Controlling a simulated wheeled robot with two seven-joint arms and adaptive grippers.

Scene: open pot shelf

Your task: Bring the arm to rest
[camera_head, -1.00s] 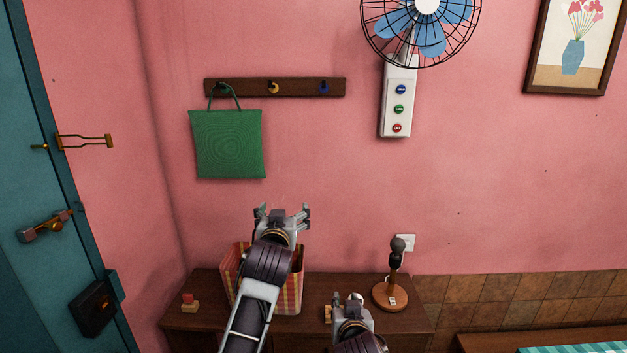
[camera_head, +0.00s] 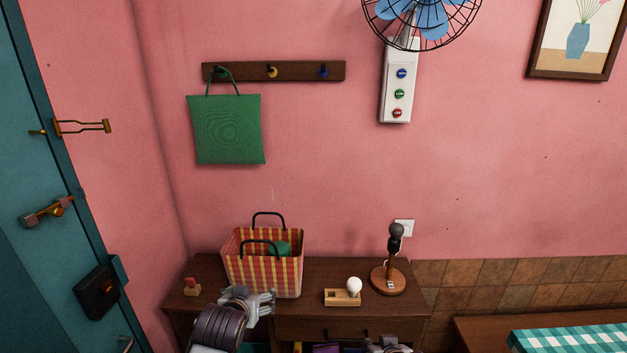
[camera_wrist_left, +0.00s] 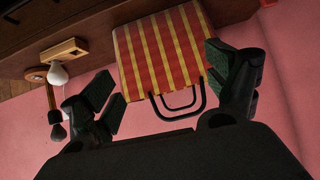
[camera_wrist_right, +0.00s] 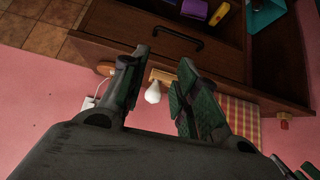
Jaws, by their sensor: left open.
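My left gripper (camera_head: 258,300) is low in front of the checked bag on the cabinet. In the left wrist view its two fingers (camera_wrist_left: 163,85) are apart with nothing held between them, and the bag shows beyond them. My right gripper (camera_head: 388,346) is at the bottom edge of the head view, mostly cut off, in front of the cabinet. In the right wrist view its fingers (camera_wrist_right: 155,80) are apart and empty, with the cabinet front and a white bulb beyond.
A green bag (camera_head: 226,130) hangs from the hook rail (camera_head: 300,71). A fan (camera_head: 399,80) is on the wall.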

